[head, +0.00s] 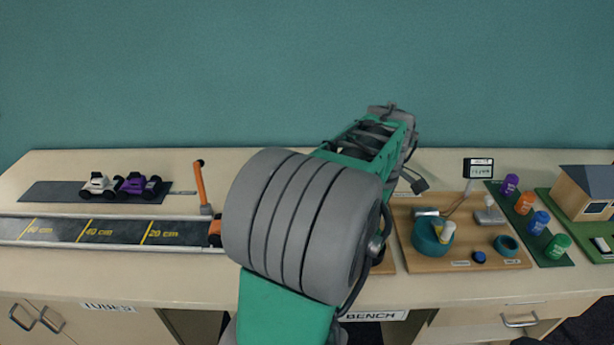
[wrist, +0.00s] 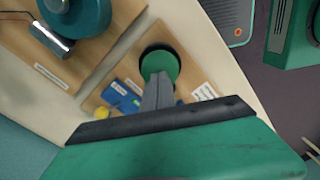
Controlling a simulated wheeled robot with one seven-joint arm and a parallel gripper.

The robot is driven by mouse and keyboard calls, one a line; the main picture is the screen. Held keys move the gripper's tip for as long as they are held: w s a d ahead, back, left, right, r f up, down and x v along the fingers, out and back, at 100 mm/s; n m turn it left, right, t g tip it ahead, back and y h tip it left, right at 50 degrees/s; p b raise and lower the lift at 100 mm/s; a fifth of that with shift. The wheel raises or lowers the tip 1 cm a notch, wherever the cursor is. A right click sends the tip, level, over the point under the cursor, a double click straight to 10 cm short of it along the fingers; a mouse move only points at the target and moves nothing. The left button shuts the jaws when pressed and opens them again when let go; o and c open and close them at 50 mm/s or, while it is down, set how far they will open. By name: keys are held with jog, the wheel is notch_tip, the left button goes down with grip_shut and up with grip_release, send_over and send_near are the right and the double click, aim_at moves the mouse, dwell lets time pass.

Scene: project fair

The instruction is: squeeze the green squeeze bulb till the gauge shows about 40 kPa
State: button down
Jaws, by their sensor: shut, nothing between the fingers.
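A round green piece with a dark rim (wrist: 160,62), which looks like the squeeze bulb, sits on a small wooden board (wrist: 92,102) in the wrist view. My gripper (wrist: 158,84) is shut and empty, its fingers together in front of the green piece and covering its lower edge. I cannot tell whether they touch it. A blue item (wrist: 122,96) and a yellow knob (wrist: 102,113) are left of the fingers. I cannot make out the pressure gauge. In the head view my own arm hides the bulb, most of its board and my fingers.
A second board (head: 462,265) holds a teal pot (head: 432,236) and a small display (head: 479,168), too small to read. Several coloured bottles (head: 541,222) and a model house (head: 585,192) stand further right. A track (head: 110,232) and toy cars (head: 138,185) are on the left.

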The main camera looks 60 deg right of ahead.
jog(key=shift+f+b, duration=0.6)
jog(key=shift+f, duration=0.5)
jog(key=shift+r, duration=0.1)
jog(key=shift+r+p, duration=1.4)
jog(key=shift+r, duration=0.1)
jog(key=shift+r, duration=0.15)
notch_tip(320, 180, up, 5)
jog(key=p, duration=0.4)
